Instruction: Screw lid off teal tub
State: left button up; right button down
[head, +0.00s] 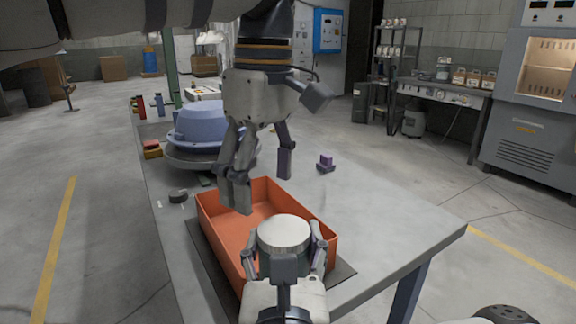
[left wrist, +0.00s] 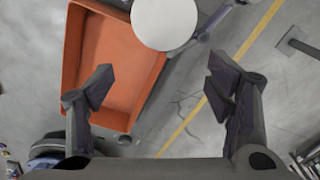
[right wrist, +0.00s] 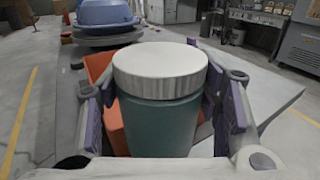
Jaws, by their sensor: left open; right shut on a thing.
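The teal tub (right wrist: 160,125) stands upright with its whitish ribbed lid (right wrist: 160,70) on top. My right gripper (head: 292,246) is shut on the tub, with a finger on each side of it. In the head view the lid (head: 284,234) hides most of the tub, which is in front of the orange bin. My left gripper (head: 262,185) is open and empty, pointing down above the bin, higher than the lid and left of it in the head view. In the left wrist view the lid (left wrist: 165,22) is at the top, beyond the open fingers (left wrist: 160,90).
The orange bin (head: 206,218) sits on a dark mat (head: 212,276) on the grey table (head: 400,215). Behind it is a blue domed hood (head: 205,122) on a round base. A small purple block (head: 326,163) and a dark puck (head: 178,196) lie nearby. The table's right side is clear.

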aim_at(288, 229)
pick_arm(q)
jog(key=shift+h, duration=0.3)
jog(key=s+d+r, duration=0.2)
jog(key=d, duration=0.1)
jog(key=shift+s+r, duration=0.15)
jog(key=shift+r, duration=0.05)
jog(key=shift+s+d+f, duration=0.1)
jog(key=shift+s+d, duration=0.05)
notch_tip(288, 229, down, 8)
jog(key=shift+r, duration=0.2)
jog(key=shift+c, duration=0.5)
jog(key=c, duration=1.1)
jog(key=n, duration=1)
jog(key=shift+w+r, duration=0.1)
jog(key=shift+w, duration=0.2)
